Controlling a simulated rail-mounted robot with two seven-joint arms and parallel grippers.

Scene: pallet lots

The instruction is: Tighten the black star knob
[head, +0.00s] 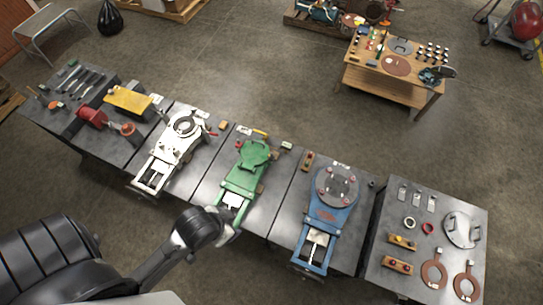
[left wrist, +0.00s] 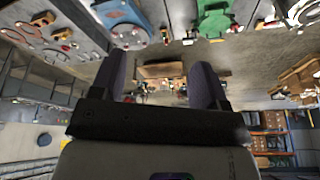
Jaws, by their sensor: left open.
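I cannot make out the black star knob for certain in either view. Three fixtures stand on the bench: a white one (head: 180,137), a green one (head: 244,170) and a blue one (head: 326,215) with a grey round plate (head: 337,186). My left gripper (head: 228,228) is near the front end of the green fixture in the head view, its fingers partly hidden by the wrist. In the left wrist view its two dark fingers (left wrist: 162,82) are apart with nothing between them. The blue fixture (left wrist: 122,18) and green fixture (left wrist: 214,18) show at the top there. My right gripper is not visible.
A right-hand table holds a round metal plate (head: 462,229), brown ring gauges (head: 434,274) and small blocks (head: 401,242). Tools and a yellow block (head: 128,100) lie on the left bench. A wooden table (head: 397,70) stands behind, with clear floor between.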

